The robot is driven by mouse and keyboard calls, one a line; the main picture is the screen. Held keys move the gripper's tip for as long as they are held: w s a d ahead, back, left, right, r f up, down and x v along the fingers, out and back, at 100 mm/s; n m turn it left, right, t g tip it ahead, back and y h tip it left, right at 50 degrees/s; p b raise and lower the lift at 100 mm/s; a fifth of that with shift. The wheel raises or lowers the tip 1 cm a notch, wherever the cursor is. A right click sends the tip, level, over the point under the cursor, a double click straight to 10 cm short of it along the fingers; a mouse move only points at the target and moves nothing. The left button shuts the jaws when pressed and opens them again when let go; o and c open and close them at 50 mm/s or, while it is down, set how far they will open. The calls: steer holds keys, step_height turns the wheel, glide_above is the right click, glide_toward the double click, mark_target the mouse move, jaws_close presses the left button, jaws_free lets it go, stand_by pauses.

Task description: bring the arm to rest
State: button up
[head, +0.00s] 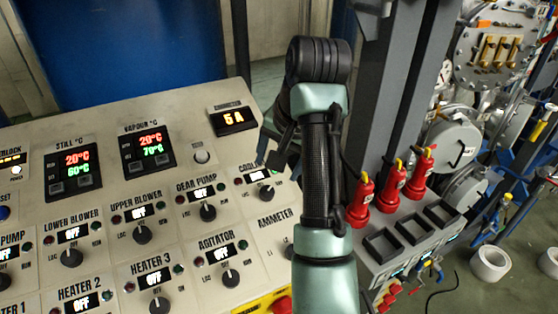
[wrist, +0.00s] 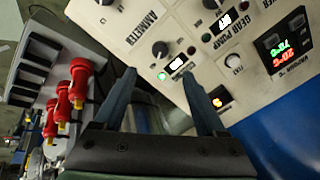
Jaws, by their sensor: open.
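My arm (head: 325,170) stands up in front of the control panel in the head view, over its right part. It hides most of my gripper and some of the panel around the cooler and ammeter labels. In the wrist view my gripper (wrist: 160,75) is open, its two blue fingers well apart with nothing between them. The fingers point toward the control panel (wrist: 125,15), near a lit switch display. I cannot tell how far the fingertips are from the panel.
The control panel (head: 120,205) carries several knobs and OFF displays. Red plugs (head: 392,183) stand right of my arm beside grey sockets (head: 412,230). A grey post (head: 390,85) rises behind them. Round steel vessel covers (head: 455,142) and white rolls (head: 490,263) are at the right.

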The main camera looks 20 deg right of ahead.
stand_by(0.3)
steer(key=w+a+r+n+t+h+b, duration=0.25)
steer(key=a+r+n+t+b, duration=0.35)
steer(key=a+r+t, duration=0.65)
steer(key=s+a+r+n+t+y+b, duration=0.1)
steer(key=s+a+r+t, duration=0.2)
steer(key=s+r+t, duration=0.2)
steer(key=s+a+r+n+t+y+b, duration=0.1)
steer(key=s+a+r+n+t+b, duration=0.1)
steer(key=s+r+t, duration=0.3)
steer(key=s+a+r, duration=0.1)
steer(key=s+r, duration=0.3)
steer(key=s, duration=0.4)
steer(key=shift+a+r+n, duration=0.25)
steer(key=shift+r+n, duration=0.05)
steer(key=shift+r, duration=0.1)
steer(key=shift+o, duration=0.4)
stand_by(0.9)
